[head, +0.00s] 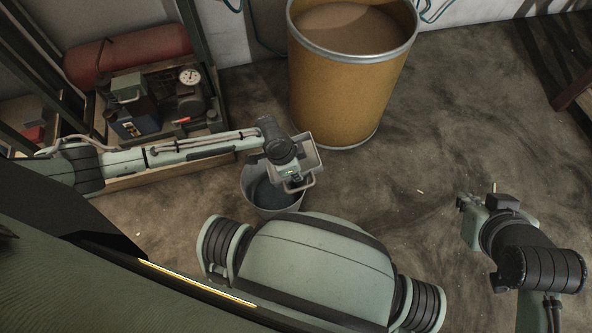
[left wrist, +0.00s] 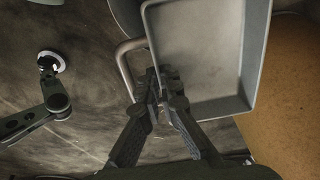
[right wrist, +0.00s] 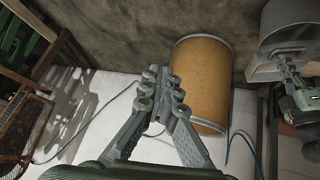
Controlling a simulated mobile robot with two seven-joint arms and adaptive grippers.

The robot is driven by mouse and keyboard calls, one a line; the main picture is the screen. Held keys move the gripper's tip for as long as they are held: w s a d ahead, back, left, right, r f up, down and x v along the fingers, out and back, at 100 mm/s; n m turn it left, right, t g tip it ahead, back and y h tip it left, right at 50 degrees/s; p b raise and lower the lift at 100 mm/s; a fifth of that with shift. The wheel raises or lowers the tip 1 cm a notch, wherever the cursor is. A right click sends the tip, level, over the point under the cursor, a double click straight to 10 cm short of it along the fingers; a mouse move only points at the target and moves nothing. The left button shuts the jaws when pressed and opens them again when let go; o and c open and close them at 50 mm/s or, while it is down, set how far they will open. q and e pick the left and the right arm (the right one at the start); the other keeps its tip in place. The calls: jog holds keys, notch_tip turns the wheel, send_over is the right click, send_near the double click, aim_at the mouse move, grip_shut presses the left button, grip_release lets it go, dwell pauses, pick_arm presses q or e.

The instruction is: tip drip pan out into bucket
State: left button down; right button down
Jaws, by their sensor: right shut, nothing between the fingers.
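The drip pan (head: 308,153) is a shallow grey tray with a tube handle, held over the bucket (head: 247,185) in the head view. The bucket is grey metal with a dark inside, and the pan and my left gripper (head: 290,178) hide part of its rim. In the left wrist view my left gripper (left wrist: 165,85) is closed on the pan at its handle side; the pan's inside (left wrist: 200,55) looks bare there. I cannot tell how far the pan is tilted. My right gripper (head: 465,201) is shut and empty, off to the right; its fingers (right wrist: 162,85) meet in the right wrist view.
A large tan drum (head: 340,95) with a metal rim stands just behind the pan and bucket. A shelf with a compressor (head: 150,100) and red tank (head: 130,52) is at the left. The floor (head: 430,140) between the drum and my right arm is mostly clear.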

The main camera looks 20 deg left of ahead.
pick_arm(q)
jog(key=shift+w+d+y, duration=0.1)
jog(key=shift+y, duration=0.3)
jog(key=shift+g+p, duration=0.4)
jog(key=shift+p, duration=0.15)
jog(key=shift+w+d+g+y, duration=0.1)
jog(key=shift+g+y, duration=0.3)
jog(key=shift+y, duration=0.4)
pick_arm(e)
jog(key=s+d+f+m+g+h, duration=0.1)
jog(key=s+d+f+g, duration=0.1)
jog(key=s+d+g, duration=0.2)
jog(key=shift+s+d+f+h, duration=0.3)
jog(key=shift+s+d, duration=0.4)
jog(key=shift+s, duration=0.85)
